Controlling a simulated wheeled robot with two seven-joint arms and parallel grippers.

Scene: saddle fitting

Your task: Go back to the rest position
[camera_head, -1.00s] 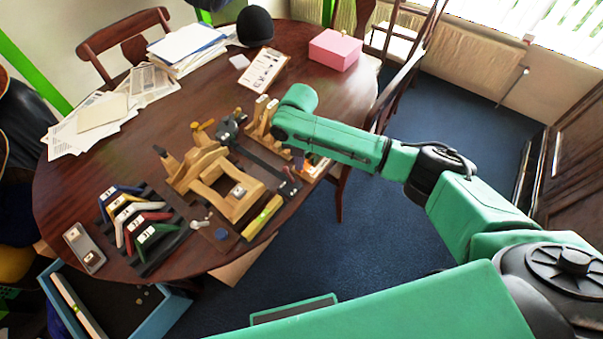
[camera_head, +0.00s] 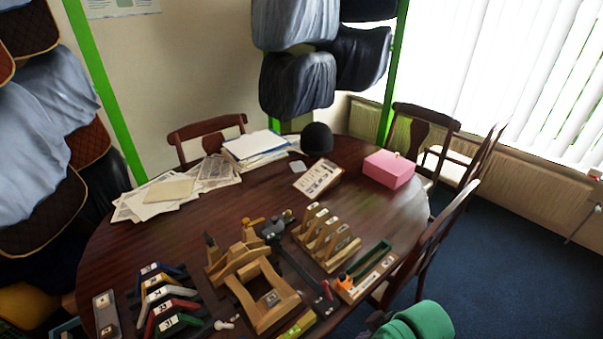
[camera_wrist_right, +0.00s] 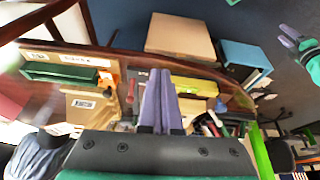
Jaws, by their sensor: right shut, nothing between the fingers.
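My right gripper (camera_wrist_right: 158,100) shows in the right wrist view with its two purple fingers together, nothing between them. It is clear of the table's objects, which show beyond it. In the head view only a green piece of my right arm (camera_head: 428,320) shows at the bottom edge; the gripper is out of that view. What looks like my left gripper (camera_wrist_right: 291,40), with purple fingers, is at the right edge of the right wrist view. The left arm is not in the head view.
The round wooden table (camera_head: 390,215) holds a wooden saddle-tree frame (camera_head: 262,300), a slotted wooden rack (camera_head: 328,240), coloured numbered angle pieces (camera_head: 165,300), a pink box (camera_head: 388,169), papers (camera_head: 170,190) and a black helmet (camera_head: 317,139). Chairs (camera_head: 440,235) stand around it.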

